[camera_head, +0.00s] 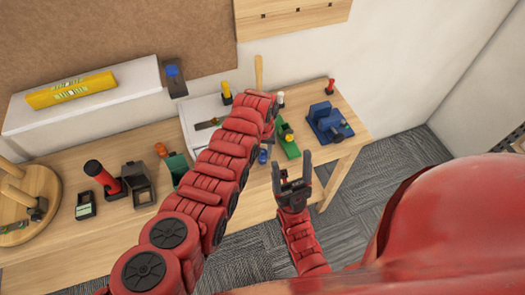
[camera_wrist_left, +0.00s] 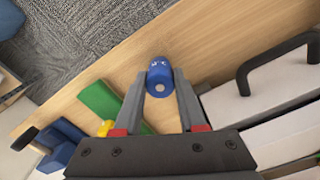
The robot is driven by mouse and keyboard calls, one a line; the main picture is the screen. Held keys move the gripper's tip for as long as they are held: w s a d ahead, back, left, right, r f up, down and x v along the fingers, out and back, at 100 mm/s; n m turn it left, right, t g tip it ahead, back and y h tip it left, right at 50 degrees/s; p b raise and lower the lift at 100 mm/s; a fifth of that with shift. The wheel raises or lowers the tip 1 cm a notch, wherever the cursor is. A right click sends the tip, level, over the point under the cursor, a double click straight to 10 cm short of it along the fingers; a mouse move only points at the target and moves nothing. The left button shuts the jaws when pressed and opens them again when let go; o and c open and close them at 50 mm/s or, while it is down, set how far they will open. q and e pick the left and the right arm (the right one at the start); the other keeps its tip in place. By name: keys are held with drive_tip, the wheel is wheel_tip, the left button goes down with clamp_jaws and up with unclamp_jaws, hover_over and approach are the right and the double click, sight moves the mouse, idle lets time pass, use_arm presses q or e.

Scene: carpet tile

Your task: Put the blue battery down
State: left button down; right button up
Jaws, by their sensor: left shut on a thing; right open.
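The blue battery (camera_wrist_left: 159,76) is gripped between the fingertips of my left gripper (camera_wrist_left: 158,88) in the left wrist view, its round end towards the camera. It is over the wooden workbench (camera_wrist_left: 215,45); whether it touches the surface I cannot tell. In the head view a small blue part of the battery (camera_head: 263,156) shows beside my left arm, which hides most of the left gripper. My right gripper (camera_head: 292,170) is open and empty, near the bench's front edge.
A green tool (camera_head: 288,142) and a blue vise (camera_head: 328,122) stand right of my left arm. A red flashlight (camera_head: 103,177), a black holder (camera_head: 138,183) and a meter (camera_head: 85,206) stand left. A white toolbox (camera_wrist_left: 265,95) is close beside the left gripper.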

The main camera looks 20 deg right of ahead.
use_arm(q)
drive_tip(key=shift+c, duration=2.4)
unclamp_jaws()
drive_tip(key=shift+f, duration=0.1)
